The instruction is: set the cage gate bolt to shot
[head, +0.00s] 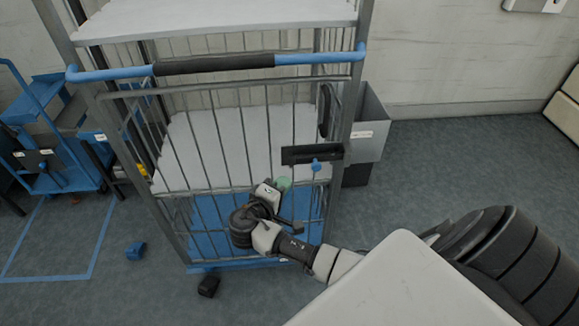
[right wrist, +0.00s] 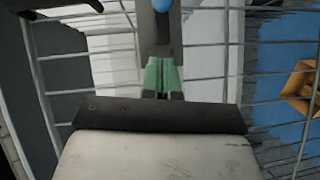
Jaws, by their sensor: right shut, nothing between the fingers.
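The cage gate (head: 215,150) is a grey barred panel on the front of a roll cage. Its bolt is a dark horizontal plate (head: 312,154) at the gate's right side, with a blue knob (head: 316,165) near the plate's middle. The bolt's exact setting cannot be told. My right gripper (head: 284,184), with green fingertips, is shut and empty, below and left of the knob, in front of the bars. In the right wrist view the green fingers (right wrist: 162,75) are together, and the blue knob (right wrist: 162,5) shows at the top edge, apart from them. My left gripper is not in view.
A blue handlebar with a black grip (head: 215,65) crosses the cage's front above the bolt. A grey bin (head: 368,125) stands right of the cage. A blue cart (head: 55,150) stands at left. An orange object (right wrist: 301,90) shows beyond the bars. Floor at right is clear.

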